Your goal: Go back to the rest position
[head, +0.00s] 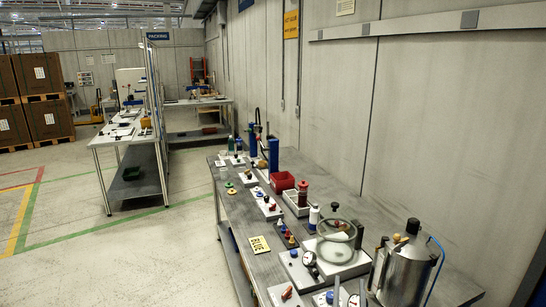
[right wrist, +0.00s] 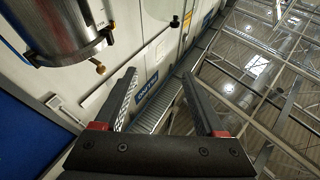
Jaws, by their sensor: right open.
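A shiny metal drum (head: 405,270) with a blue hose stands at the near right of the bench, to the right of the gripper. A metal vessel (right wrist: 65,30) also shows at the upper left of the right wrist view, apart from the fingers. My left gripper is not in view.
The bench carries a glass dish (head: 337,240), a red bin (head: 282,181), a yellow label (head: 259,245) and several small coloured parts. A wall runs along its right side. Open floor (head: 130,260) lies to the left. Another table (head: 120,133) and stacked boxes (head: 40,75) stand farther back.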

